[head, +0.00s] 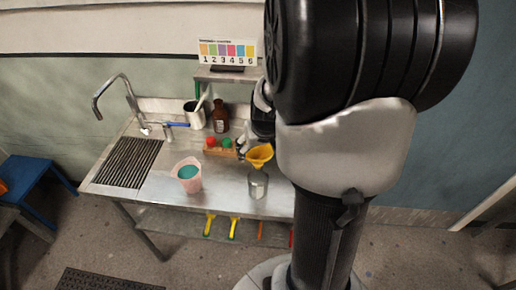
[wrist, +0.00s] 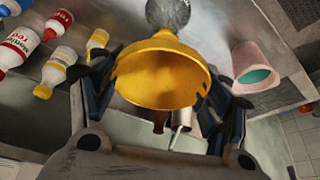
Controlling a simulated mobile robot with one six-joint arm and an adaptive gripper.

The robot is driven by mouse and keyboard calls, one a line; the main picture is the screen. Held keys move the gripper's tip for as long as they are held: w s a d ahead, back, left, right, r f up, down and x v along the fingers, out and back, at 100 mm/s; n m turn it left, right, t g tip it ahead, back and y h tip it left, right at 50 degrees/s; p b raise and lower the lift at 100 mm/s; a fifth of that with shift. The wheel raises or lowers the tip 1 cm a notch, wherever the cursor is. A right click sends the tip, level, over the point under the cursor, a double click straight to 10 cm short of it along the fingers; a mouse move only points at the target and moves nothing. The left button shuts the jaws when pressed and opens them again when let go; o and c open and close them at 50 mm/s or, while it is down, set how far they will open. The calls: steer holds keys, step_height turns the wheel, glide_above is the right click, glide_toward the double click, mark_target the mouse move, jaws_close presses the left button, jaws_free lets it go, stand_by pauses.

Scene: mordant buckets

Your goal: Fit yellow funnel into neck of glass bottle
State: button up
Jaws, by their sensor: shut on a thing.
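The yellow funnel (head: 260,153) is wide end up in the head view, its spout just above or behind the mouth of a clear grey vessel (head: 258,187), which looks like the glass bottle. I cannot tell whether the spout is in its neck. My gripper (wrist: 160,88) is shut on the funnel (wrist: 162,50), with one finger on each side of the cone. My arm covers part of the head view.
A pink jug (head: 187,174) with teal liquid stands left of the vessel. Behind are a brown bottle (head: 220,116), a metal cup (head: 195,113) and a wooden rack (head: 219,150) with red and green tops. Several labelled bottles (wrist: 17,46) show at left in the wrist view.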

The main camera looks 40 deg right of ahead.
steer(key=shift+f, duration=0.35)
steer(key=o, duration=1)
steer(key=shift+c, duration=0.2)
steer(key=v, duration=1.2)
steer(key=shift+a, duration=0.1)
